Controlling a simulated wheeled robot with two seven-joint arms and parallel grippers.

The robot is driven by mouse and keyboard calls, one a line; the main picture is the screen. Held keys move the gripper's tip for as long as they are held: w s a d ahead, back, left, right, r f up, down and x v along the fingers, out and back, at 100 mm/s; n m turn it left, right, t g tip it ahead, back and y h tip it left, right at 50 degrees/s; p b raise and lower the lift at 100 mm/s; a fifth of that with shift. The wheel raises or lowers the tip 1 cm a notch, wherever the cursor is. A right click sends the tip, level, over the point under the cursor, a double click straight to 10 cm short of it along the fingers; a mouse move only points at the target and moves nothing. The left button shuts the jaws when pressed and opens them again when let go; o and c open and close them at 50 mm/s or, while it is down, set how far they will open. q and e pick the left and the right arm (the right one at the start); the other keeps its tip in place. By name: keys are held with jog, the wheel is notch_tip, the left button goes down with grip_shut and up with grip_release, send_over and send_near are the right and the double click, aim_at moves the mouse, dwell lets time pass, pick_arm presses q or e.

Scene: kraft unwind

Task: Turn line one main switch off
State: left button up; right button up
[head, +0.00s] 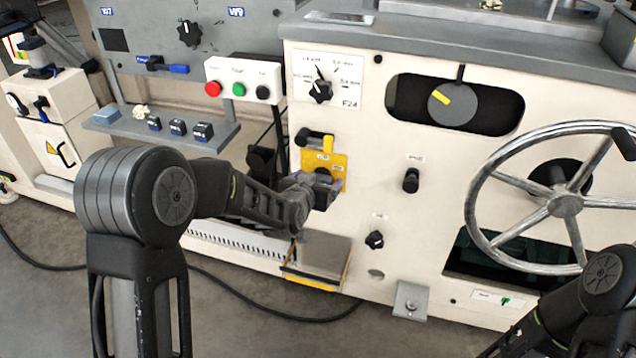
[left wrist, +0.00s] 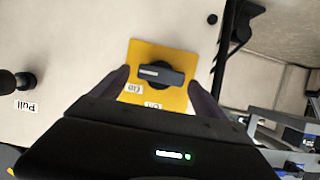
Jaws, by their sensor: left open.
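The main switch is a black rotary knob (left wrist: 160,75) on a yellow plate (left wrist: 175,104), mounted on the cream machine front. In the left wrist view its handle lies across the picture. The yellow plate also shows in the head view (head: 336,158), with the knob partly hidden by my fingers. My left gripper (head: 322,190) is open in front of the plate, its fingers on either side of the knob. I cannot tell whether they touch it. The labels on the plate are too small to read surely. My right arm shows at the lower right, its gripper out of view.
A black lever (head: 320,139) sticks out just above the plate. A black knob (head: 411,181) is to its right, and a large handwheel (head: 565,205) further right. Red, green and black buttons (head: 238,90) are at the upper left. A grey pedal (head: 322,255) is below.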

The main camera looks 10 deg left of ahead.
pick_arm(q)
jog(key=shift+w, duration=0.1)
jog(key=shift+c, duration=0.4)
jog(key=c, duration=1.3)
jog(key=shift+f, duration=0.1)
